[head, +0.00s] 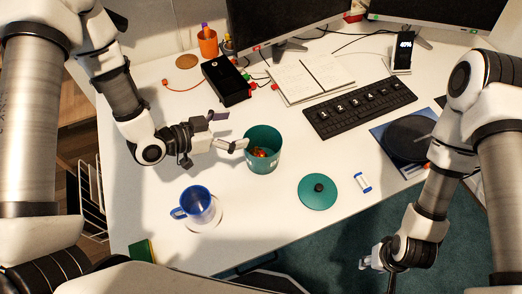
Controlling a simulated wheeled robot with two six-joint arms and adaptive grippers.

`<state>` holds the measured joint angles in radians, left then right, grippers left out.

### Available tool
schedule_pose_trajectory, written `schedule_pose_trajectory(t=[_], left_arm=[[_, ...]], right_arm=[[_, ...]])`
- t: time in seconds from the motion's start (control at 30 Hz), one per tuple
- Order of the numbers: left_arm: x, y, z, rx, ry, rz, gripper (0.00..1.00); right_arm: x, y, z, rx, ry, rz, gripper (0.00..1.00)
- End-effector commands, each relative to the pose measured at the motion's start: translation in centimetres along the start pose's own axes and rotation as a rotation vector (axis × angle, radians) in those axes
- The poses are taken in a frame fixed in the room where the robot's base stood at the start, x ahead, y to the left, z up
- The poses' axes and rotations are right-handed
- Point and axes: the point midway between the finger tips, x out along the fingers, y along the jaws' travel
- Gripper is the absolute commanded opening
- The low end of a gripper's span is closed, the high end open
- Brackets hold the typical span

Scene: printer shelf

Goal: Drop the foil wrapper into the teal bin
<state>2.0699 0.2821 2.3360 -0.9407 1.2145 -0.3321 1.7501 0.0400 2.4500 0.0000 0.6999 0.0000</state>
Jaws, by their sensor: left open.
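The teal bin (262,164) stands upright and open on the white desk, left of the picture's middle. A small shiny red-orange thing (260,153) lies inside it; it looks like the foil wrapper, though it is too small to be sure. My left gripper (229,131) is open, just left of the bin, with one finger reaching its rim; I see nothing between the fingers. The bin's round teal lid (316,196) lies flat on the desk to the right. My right gripper (373,262) hangs low beyond the desk's front edge, and its fingers are unclear.
A blue mug (196,203) stands on a coaster in front of the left arm. A black box (227,82), an open notebook (310,78) and a keyboard (360,108) lie behind the bin. A small white-and-blue item (363,183) lies right of the lid.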

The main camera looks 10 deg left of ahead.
Motion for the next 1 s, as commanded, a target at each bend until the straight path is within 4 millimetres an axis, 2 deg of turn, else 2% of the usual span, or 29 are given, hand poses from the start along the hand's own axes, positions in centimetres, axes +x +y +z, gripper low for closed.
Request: schedule_pose_trajectory(t=[0.13, 0.33, 0.5, 1.0], left_arm=[[-3.1, -0.2, -0.1, -0.007, 0.005, -0.005, 0.92], [-5.4, -0.2, 0.0, -0.004, 0.001, -0.004, 0.92], [-6.0, 0.0, 0.0, 0.0, 0.001, 0.001, 0.92], [-6.0, -0.1, 0.0, -0.001, 0.0, 0.001, 0.92]], right_arm=[[0.0, 0.0, 0.0, 0.0, 0.0, 0.0, 0.4], [0.0, 0.0, 0.0, 0.0, 0.0, 0.0, 0.4], [0.0, 0.0, 0.0, 0.0, 0.0, 0.0, 0.4], [0.0, 0.0, 0.0, 0.0, 0.0, 0.0, 0.4]])
